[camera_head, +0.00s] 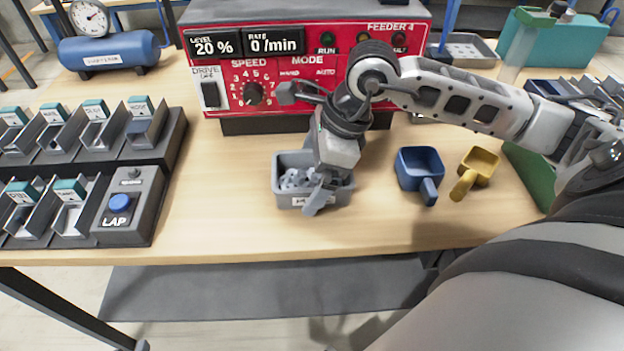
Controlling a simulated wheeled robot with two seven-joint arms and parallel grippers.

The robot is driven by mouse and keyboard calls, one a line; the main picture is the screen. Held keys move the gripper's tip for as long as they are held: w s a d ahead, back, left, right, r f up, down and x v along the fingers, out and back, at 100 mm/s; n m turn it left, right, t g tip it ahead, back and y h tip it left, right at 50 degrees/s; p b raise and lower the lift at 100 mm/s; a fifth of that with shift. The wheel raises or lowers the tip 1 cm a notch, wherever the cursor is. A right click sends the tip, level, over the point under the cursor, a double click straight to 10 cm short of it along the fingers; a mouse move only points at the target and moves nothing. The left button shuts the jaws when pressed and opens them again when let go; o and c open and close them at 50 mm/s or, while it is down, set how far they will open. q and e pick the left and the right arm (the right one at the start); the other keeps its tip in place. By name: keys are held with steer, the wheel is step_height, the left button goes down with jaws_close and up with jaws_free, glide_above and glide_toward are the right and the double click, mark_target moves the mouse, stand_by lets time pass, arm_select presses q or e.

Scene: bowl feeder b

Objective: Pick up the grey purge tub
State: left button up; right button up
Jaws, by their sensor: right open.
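The grey purge tub (284,164) stands on the table in front of the red feeder. It is a small open box with several grey parts inside and a white label on its front wall. My right gripper (316,202) reaches down over the tub's right half, with its fingers at the front wall. The gripper is open. I cannot tell whether the fingers touch the wall. The hand hides the tub's right back part. My left gripper is not in view.
A blue scoop (420,170) and a yellow scoop (478,168) lie right of the tub. The red feeder (290,75) stands behind. Dark bin racks with a LAP button box (125,205) are at left. The table left of the tub is clear.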

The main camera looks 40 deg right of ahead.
steer(key=shift+f+b, duration=0.25)
steer(key=shift+b, duration=0.25)
stand_by(0.5)
steer(key=c, duration=1.2)
